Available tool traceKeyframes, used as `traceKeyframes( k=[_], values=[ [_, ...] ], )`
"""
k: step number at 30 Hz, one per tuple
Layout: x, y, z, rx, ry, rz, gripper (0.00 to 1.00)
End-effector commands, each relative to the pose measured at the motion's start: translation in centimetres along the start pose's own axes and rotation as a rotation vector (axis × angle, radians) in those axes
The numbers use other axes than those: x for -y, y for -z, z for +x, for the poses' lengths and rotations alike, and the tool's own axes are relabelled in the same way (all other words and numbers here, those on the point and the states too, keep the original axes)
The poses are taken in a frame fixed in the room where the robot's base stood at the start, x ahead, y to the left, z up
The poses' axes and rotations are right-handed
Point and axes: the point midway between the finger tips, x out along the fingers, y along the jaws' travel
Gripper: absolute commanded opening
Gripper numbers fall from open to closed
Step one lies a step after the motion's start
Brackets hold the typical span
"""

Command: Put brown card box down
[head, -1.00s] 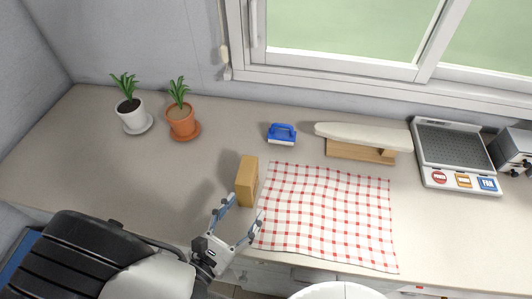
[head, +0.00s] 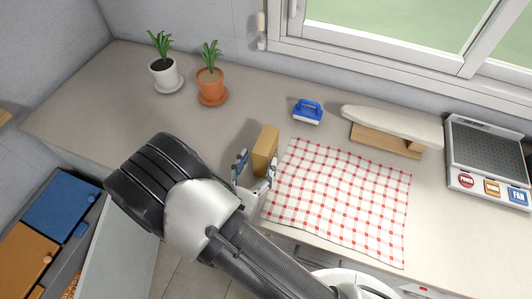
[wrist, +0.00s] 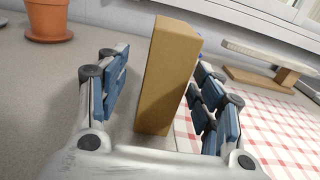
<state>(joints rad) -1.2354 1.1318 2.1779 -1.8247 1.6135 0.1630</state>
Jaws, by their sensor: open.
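The brown card box (head: 265,150) stands upright on the counter, at the left edge of the checked cloth. My gripper (head: 256,171) is open at the near side of the box, with one finger to each side of it. In the wrist view the box (wrist: 168,75) rises between the two blue-padded fingers (wrist: 158,100). A gap shows between the box and the left finger. The right finger is closer to the box, and I cannot tell whether it touches. The box's lower near part is partly hidden by my gripper in the head view.
The red-and-white checked cloth (head: 345,200) lies right of the box. A blue brush (head: 308,112), a small ironing board (head: 392,127) and a grey appliance (head: 490,160) stand behind and right. Two potted plants, one white (head: 165,75) and one terracotta (head: 211,87), stand back left. The counter (head: 120,110) at left is clear.

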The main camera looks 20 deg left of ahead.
Motion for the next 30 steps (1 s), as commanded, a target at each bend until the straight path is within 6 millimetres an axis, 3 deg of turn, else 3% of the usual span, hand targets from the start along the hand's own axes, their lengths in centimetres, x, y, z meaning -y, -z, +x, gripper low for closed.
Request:
traceKeyframes(
  k=[15, 22, 30],
  values=[
    [0.6, 0.4, 5.4, 0.000, 0.002, 0.000, 0.61],
    [0.6, 0.3, 5.5, 0.000, 0.001, 0.000, 0.61],
    [0.6, 0.3, 5.5, 0.000, 0.000, 0.000, 0.43]
  ],
)
